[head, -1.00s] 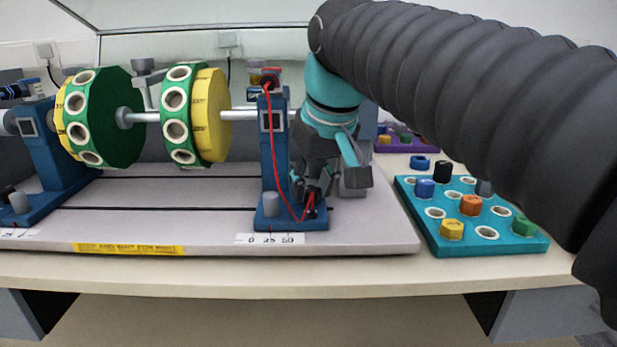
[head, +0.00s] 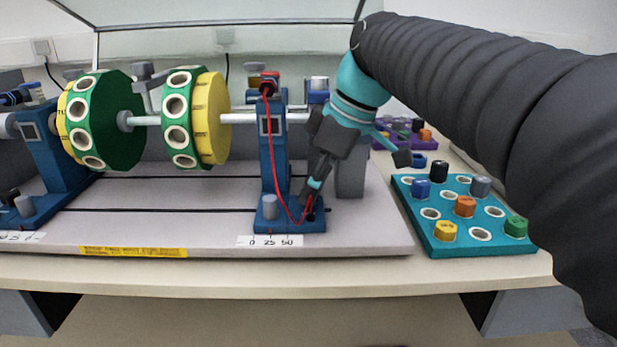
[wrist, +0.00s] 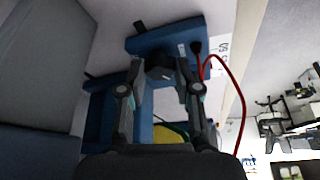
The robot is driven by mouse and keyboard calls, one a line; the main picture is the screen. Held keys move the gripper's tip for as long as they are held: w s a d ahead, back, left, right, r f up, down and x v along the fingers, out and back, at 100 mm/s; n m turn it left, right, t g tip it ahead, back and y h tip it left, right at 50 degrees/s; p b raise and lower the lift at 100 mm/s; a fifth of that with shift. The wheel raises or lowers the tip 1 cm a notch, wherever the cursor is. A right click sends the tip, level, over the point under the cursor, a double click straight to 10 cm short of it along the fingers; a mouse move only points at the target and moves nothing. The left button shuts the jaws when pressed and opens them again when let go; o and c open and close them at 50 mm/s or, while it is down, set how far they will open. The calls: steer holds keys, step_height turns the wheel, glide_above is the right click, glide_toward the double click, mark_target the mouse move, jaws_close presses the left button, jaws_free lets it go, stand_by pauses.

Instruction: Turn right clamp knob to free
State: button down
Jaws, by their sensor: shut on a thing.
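The right blue pedestal (head: 270,150) stands on the grey bed with its foot at a 0-25-50 scale. My gripper (head: 308,198) reaches down from the upper right to the right side of this foot. In the wrist view my gripper's (wrist: 160,82) two fingers straddle the dark clamp knob (wrist: 158,66) on the blue base and are shut on it. In the head view the fingers hide the knob. A red cable (head: 274,150) hangs down the pedestal and ends in a black plug (wrist: 196,47) close beside the fingers. How far the knob is turned cannot be read.
A grey post (head: 270,207) stands on the foot's left. A shaft (head: 240,118) carries green and yellow discs (head: 180,120) to the left. A teal tray (head: 455,246) with coloured pegs is at right, with a purple tray (head: 384,141) behind it. The bed's front is clear.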

steer(key=shift+n, duration=0.5)
steer(key=shift+g, duration=0.3)
steer(key=c, duration=0.8)
jaws_free()
steer(key=w+v, duration=0.1)
steer(key=v, duration=1)
steer(key=shift+s+r, duration=0.4)
steer(key=shift+s, duration=0.1)
steer(key=shift+d, duration=0.15)
